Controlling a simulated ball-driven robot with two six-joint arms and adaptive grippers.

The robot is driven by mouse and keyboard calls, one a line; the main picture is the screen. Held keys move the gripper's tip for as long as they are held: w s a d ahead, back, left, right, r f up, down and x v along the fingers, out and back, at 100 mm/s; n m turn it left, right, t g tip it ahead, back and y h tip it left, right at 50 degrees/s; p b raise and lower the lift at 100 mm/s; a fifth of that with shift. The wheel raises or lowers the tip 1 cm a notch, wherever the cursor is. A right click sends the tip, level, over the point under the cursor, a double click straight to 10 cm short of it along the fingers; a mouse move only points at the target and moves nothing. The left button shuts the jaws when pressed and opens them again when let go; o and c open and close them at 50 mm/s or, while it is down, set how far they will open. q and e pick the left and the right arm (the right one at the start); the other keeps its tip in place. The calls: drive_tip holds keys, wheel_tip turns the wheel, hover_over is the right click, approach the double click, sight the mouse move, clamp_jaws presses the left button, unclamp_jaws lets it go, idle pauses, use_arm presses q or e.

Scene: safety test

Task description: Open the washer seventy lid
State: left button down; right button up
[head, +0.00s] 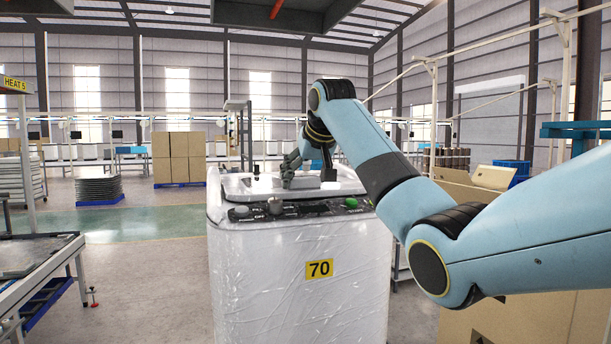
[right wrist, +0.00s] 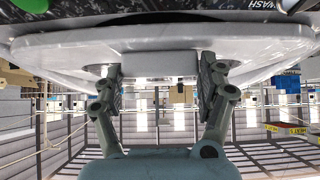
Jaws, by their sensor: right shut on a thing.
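The washer (head: 268,262) stands in the middle of the head view, wrapped in plastic, with a yellow "70" label on its front. Its pale lid (head: 345,187) lies flat or nearly flat on top, behind the control panel. My right gripper (head: 290,172) is over the lid, with its fingers down at a grey handle block (head: 308,183). In the right wrist view, which looks upside down, the two fingers (right wrist: 160,85) are on either side of the handle (right wrist: 158,64) and shut on it. The lid's rim (right wrist: 265,50) also shows there. My left gripper is not in view.
The control panel (head: 295,209) with knobs and a green button (head: 351,202) runs along the washer's front top edge. Large cardboard boxes (head: 540,310) stand at right under my right arm. A metal-topped table (head: 38,255) is at left, with open floor between it and the washer.

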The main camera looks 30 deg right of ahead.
drive_tip(key=c, duration=0.8)
drive_tip(key=shift+o, duration=0.2)
wheel_tip(320, 180, up, 8)
drive_tip(key=w, duration=0.1)
drive_tip(key=shift+w+d, duration=0.2)
drive_tip(key=shift+w, duration=0.1)
drive_tip(key=w+r, duration=0.1)
drive_tip(key=r, duration=0.1)
drive_tip(key=w+r, duration=0.1)
drive_tip(key=r, duration=0.1)
drive_tip(key=w+d+r, duration=0.1)
drive_tip(key=r, duration=0.1)
drive_tip(key=shift+w+r, duration=0.2)
drive_tip(key=shift+w+d+r, duration=0.15)
drive_tip(key=shift+w+r, duration=0.7)
drive_tip(key=shift+r, duration=0.1)
